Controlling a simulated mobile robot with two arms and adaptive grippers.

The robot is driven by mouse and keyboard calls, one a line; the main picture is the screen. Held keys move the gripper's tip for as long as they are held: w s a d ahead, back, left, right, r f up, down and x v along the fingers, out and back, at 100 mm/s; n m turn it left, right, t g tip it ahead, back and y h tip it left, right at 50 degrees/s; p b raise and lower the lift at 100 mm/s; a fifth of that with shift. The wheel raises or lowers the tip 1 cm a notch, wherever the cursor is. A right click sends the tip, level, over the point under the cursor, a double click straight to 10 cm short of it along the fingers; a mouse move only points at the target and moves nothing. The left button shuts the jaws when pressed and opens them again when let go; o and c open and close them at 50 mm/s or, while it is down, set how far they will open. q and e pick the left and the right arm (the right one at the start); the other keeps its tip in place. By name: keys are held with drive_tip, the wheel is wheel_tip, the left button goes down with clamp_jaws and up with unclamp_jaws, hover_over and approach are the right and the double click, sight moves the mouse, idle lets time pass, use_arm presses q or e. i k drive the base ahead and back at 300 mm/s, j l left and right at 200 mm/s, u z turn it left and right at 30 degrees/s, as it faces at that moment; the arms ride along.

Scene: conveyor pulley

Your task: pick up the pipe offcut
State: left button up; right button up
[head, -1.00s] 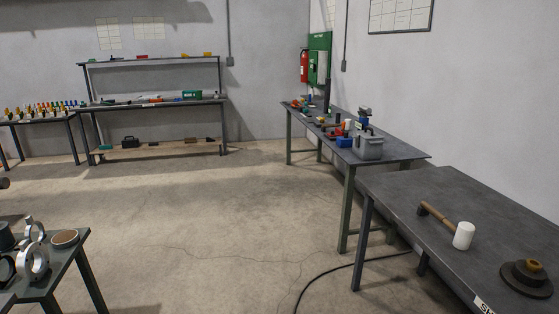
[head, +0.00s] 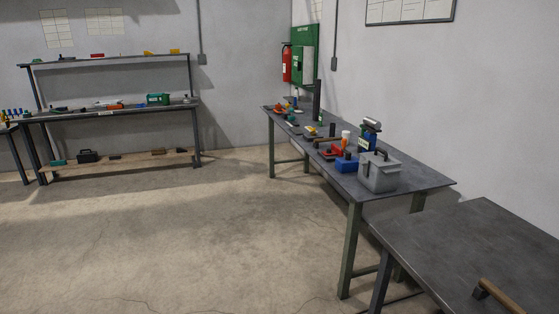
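I cannot tell for certain which item is the pipe offcut. On the far right-hand table (head: 425,184), a dark, tall, upright piece (head: 317,100) stands towards the back end. A silver cylindrical piece (head: 372,124) lies on top of a blue item near the front end of that table. Both are small in the view. Neither of my grippers is in view.
A grey box with a handle (head: 379,173) and a blue box (head: 346,163) stand on that table among several small items. A nearer dark table (head: 470,250) at lower right holds a wooden handle (head: 503,299). Shelving (head: 120,111) stands at the back left. The concrete floor between is clear.

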sight(333, 126)
drive_tip(key=i+z, duration=0.15)
drive_tip(key=i, duration=0.45)
drive_tip(key=i+z, duration=0.15)
drive_tip(key=i, duration=0.4)
drive_tip(key=i+j+z, duration=0.15)
drive_tip(key=i, duration=0.45)
drive_tip(key=i+z, duration=0.15)
drive_tip(key=i, duration=0.65)
drive_tip(key=j+z, duration=0.1)
drive_tip(key=z, duration=0.3)
drive_tip(key=i+j+z, duration=0.3)
drive_tip(key=j, duration=0.25)
drive_tip(key=i+j+z, duration=0.3)
drive_tip(key=j, duration=0.35)
drive_tip(key=i+j+z, duration=0.2)
drive_tip(key=j, duration=0.15)
